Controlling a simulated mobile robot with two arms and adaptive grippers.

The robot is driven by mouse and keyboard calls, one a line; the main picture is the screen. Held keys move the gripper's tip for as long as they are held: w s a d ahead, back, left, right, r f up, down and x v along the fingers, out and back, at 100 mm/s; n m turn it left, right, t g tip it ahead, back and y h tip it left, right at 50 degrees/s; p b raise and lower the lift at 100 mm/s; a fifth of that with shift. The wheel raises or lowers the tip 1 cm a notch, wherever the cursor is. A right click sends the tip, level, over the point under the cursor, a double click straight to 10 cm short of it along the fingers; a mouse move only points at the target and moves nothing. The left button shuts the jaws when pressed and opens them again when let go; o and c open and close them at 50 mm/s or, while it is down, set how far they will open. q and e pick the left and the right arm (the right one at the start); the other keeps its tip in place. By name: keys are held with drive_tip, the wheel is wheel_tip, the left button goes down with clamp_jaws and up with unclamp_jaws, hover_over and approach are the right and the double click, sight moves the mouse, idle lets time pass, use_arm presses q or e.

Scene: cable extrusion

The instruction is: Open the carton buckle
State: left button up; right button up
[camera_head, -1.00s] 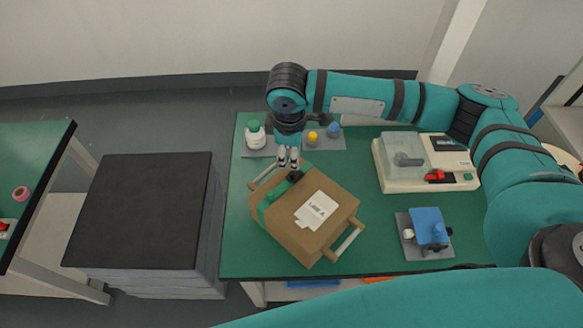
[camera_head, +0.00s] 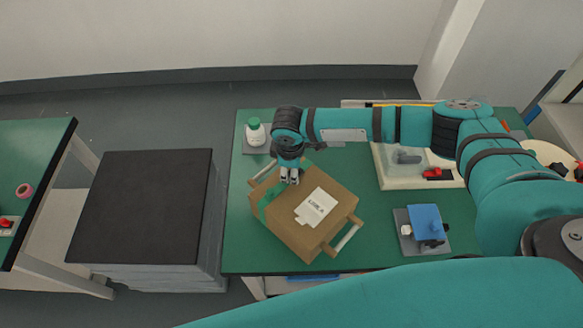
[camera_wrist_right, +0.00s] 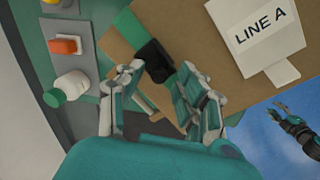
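The brown carton (camera_head: 290,225) lies on the green table with a white "LINE A" label (camera_head: 314,207). A green strap (camera_head: 265,210) crosses its left side, and the strap (camera_wrist_right: 130,28) also shows in the right wrist view. The black carton buckle (camera_wrist_right: 155,60) sits on the strap; in the head view my gripper hides it. My right gripper (camera_head: 289,180) is at the carton's far edge. In the right wrist view my right gripper (camera_wrist_right: 160,82) has its fingers apart, with the buckle between and just ahead of the tips. Contact is unclear. My left gripper is not in the head view; a small dark gripper-like shape (camera_wrist_right: 298,130) shows at the right of the wrist view.
A white bottle with green cap (camera_head: 254,131) stands on a grey pad behind the carton. A beige machine (camera_head: 395,181) and a blue block on a grey stand (camera_head: 428,224) are to the right. The carton has a pale handle (camera_head: 347,237). A dark-topped stack (camera_head: 140,205) stands left.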

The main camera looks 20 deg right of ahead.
clamp_jaws()
